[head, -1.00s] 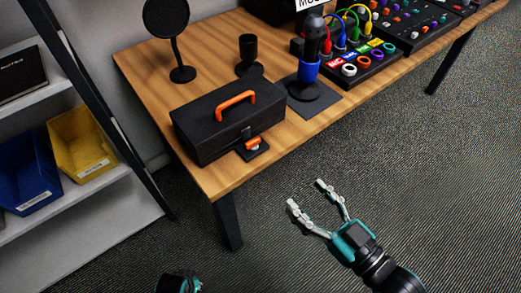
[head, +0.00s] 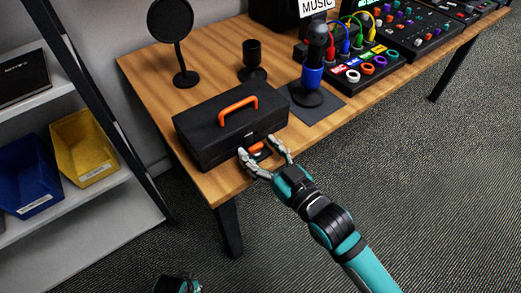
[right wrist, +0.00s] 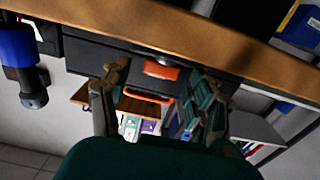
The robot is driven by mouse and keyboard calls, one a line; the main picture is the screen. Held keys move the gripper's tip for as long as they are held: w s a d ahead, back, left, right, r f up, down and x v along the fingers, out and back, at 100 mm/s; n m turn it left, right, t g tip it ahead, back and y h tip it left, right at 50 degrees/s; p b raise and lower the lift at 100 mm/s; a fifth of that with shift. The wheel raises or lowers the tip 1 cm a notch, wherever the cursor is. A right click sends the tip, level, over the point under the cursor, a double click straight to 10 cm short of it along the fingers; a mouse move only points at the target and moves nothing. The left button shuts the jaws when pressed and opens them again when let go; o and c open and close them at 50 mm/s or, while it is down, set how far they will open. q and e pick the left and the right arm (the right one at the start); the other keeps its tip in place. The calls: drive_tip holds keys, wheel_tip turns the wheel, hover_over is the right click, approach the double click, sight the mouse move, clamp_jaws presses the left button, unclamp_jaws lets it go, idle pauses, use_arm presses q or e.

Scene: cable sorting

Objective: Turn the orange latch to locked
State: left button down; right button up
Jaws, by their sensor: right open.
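The orange latch (head: 256,148) is on the front of the black toolbox (head: 205,140), near the right end and low, above a small dark plate. My right gripper (head: 259,146) is open, with one finger on each side of the latch; I cannot tell whether they touch it. In the right wrist view the latch (right wrist: 156,70) shows between the spread fingertips of this gripper (right wrist: 157,67), with a silvery part next to it. Only a teal and black piece of my left gripper (head: 177,284) shows at the bottom edge; its fingers cannot be made out.
The toolbox has an orange carry handle (head: 238,103) on top. A microphone in a blue holder (head: 312,80) stands on a dark mat (head: 325,108) to the right. A round black screen (head: 172,20) and a black cup-like stand (head: 252,55) are behind. The wooden table's (head: 230,185) front edge is close.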

drive_tip(key=c, duration=1.2)
drive_tip(key=shift+o, duration=0.2)
